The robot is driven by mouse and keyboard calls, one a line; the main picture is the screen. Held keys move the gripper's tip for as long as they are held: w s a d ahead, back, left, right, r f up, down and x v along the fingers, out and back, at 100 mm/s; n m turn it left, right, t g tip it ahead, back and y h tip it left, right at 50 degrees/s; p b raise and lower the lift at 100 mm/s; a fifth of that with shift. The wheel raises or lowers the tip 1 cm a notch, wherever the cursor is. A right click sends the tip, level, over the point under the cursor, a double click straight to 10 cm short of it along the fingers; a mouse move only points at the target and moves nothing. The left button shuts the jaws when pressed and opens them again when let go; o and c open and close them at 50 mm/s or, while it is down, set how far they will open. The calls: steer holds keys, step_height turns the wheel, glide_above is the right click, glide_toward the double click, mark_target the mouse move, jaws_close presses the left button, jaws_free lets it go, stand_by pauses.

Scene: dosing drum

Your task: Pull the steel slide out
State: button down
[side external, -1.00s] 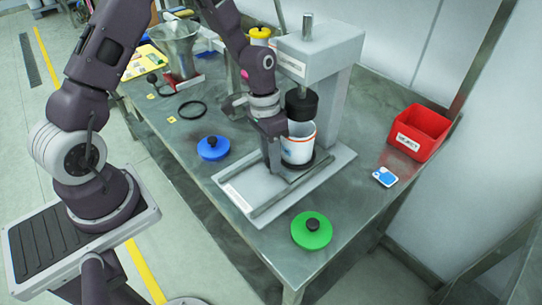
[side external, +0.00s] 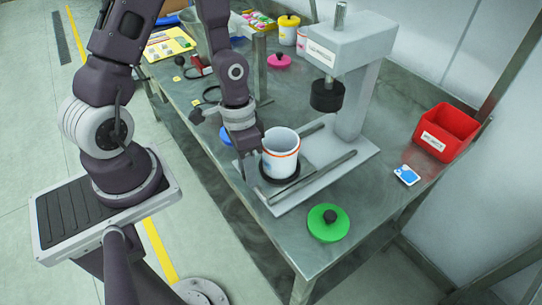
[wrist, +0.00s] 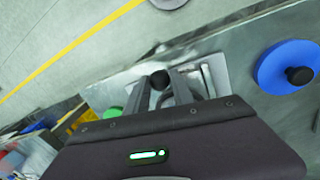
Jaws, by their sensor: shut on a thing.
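A white cup (side external: 281,157) with an orange band stands upright on a black round seat (side external: 281,182), near the front left end of the press's pale base plate (side external: 308,188). The steel slide under the seat is mostly hidden in the side view. My gripper (wrist: 160,82) is shut on a black ball knob (wrist: 159,77) in the wrist view. In the side view my gripper (side external: 249,163) is low, just left of the cup, which partly hides its fingertips. The press's black ram (side external: 327,95) hangs clear of the cup, with open space under it.
A green lid (side external: 328,223) lies at the table's front edge. A blue lid, partly behind my gripper in the side view, shows in the wrist view (wrist: 287,67). A red bin (side external: 446,132) and a blue-white card (side external: 406,175) are at right.

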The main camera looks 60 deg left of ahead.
steer(key=shift+s, duration=0.65)
steer(key=c, duration=1.1)
jaws_free()
steer(key=shift+w+r, duration=0.1)
step_height(320, 180, up, 7)
steer(key=a, duration=0.1)
steer(key=shift+a, duration=0.2)
steer(key=shift+w, duration=0.1)
